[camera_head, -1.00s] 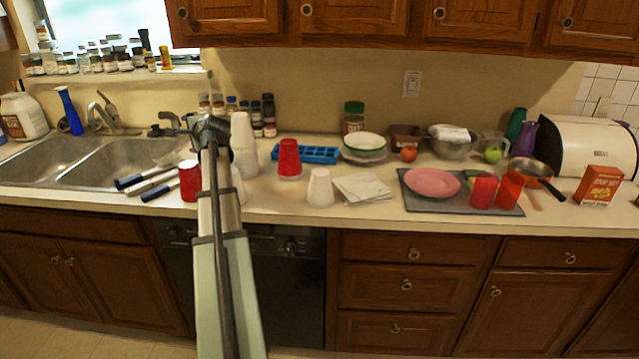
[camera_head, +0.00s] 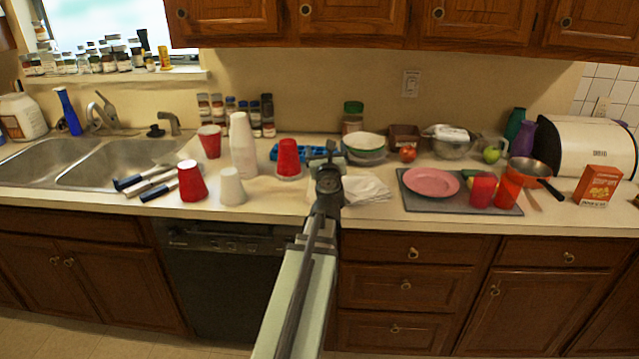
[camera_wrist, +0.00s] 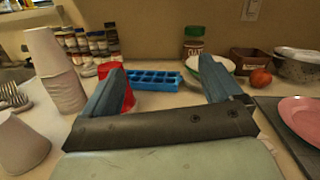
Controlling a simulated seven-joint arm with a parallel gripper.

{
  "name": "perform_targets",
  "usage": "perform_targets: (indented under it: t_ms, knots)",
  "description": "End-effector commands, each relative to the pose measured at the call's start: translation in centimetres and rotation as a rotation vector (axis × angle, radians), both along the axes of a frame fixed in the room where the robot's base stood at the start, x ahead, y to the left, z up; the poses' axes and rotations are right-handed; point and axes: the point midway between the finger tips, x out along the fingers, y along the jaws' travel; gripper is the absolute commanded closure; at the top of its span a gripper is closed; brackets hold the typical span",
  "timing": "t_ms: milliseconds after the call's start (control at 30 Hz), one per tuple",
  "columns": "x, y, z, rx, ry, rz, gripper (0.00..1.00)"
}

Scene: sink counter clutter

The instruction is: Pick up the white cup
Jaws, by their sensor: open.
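One white cup (camera_head: 232,187) stands upside down on the counter, right of a red cup; it also shows at the left edge of the wrist view (camera_wrist: 20,143). Behind it stands a tall stack of white cups (camera_head: 242,148), which the wrist view also shows (camera_wrist: 52,75). Another white cup, seen earlier left of the folded cloth, is now hidden behind my arm. My gripper (camera_head: 323,155) is over the counter by the cloth. In the wrist view my gripper (camera_wrist: 162,68) is open, with no cup visible between its fingers.
A red cup (camera_head: 288,157) and blue ice tray (camera_wrist: 155,79) lie beyond my gripper. Bowls (camera_head: 366,145) and a tomato (camera_head: 407,154) stand behind. The folded cloth (camera_head: 366,189) and grey mat (camera_head: 415,201) with a pink plate (camera_head: 432,182) are to the right.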

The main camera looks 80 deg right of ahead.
Motion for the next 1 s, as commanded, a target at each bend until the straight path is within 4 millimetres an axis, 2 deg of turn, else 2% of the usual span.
perform_targets:
  t_ms: [33,200,400,633,1000]
  knots:
    - [0.0,0.6,-1.4,0.020,-0.022,0.007,0.08]
    - [0.6,1.5,-5.2,0.078,-0.081,0.049,0.08]
    - [1.2,2.3,-7.7,0.120,-0.117,0.081,0.08]
    - [1.5,1.4,-8.1,0.128,-0.123,0.089,0.08]
    - [2.2,-2.3,-8.1,0.127,-0.122,0.088,0.08]
